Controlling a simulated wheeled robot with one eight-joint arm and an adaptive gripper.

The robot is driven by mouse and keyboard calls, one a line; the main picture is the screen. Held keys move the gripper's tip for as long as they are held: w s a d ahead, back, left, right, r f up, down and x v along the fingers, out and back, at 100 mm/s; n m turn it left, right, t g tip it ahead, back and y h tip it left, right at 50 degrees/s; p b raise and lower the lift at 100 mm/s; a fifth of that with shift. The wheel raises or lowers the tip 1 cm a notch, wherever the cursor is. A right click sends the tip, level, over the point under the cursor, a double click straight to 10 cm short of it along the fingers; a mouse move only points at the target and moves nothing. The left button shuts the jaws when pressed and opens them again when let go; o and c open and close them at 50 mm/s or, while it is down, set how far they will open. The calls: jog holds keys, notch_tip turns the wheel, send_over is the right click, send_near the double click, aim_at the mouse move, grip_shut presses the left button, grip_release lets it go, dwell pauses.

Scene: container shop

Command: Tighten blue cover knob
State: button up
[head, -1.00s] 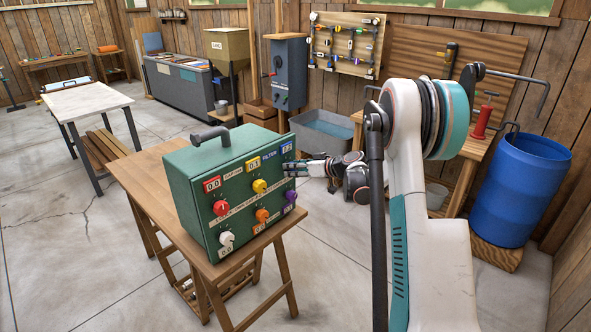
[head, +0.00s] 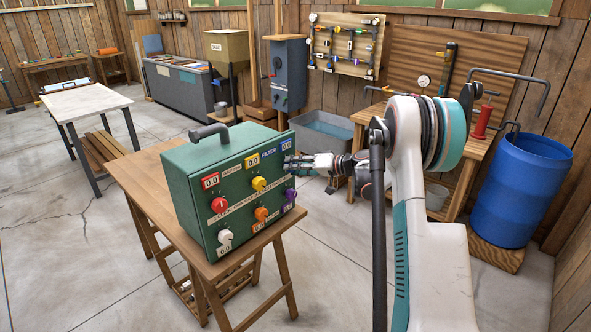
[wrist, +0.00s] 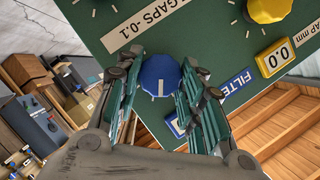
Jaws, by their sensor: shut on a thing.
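A green box (head: 200,195) with a grey handle stands on a wooden table and carries several coloured knobs with small number displays. The blue knob (wrist: 159,74), with a white pointer line, sits on its front panel by the label FILTER (wrist: 234,84). My gripper (head: 289,162) reaches the upper right of the panel from the right. In the wrist view its two fingers are shut on the blue knob, one on each side. In the head view my gripper hides this knob.
A yellow knob (head: 259,184), a red knob (head: 219,205), an orange knob (head: 261,214), a purple knob (head: 290,194) and a white knob (head: 224,237) share the panel. A blue barrel (head: 522,190) stands at the right. The floor in front of the table is clear.

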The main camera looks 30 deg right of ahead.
jog(key=shift+d+f+m+y, duration=0.1)
jog(key=shift+m+y, duration=0.2)
jog(key=shift+m, duration=0.3)
jog(key=shift+b, duration=0.3)
jog(key=o, duration=1.1)
jog(key=shift+c, duration=0.2)
jog(key=v, duration=1.2)
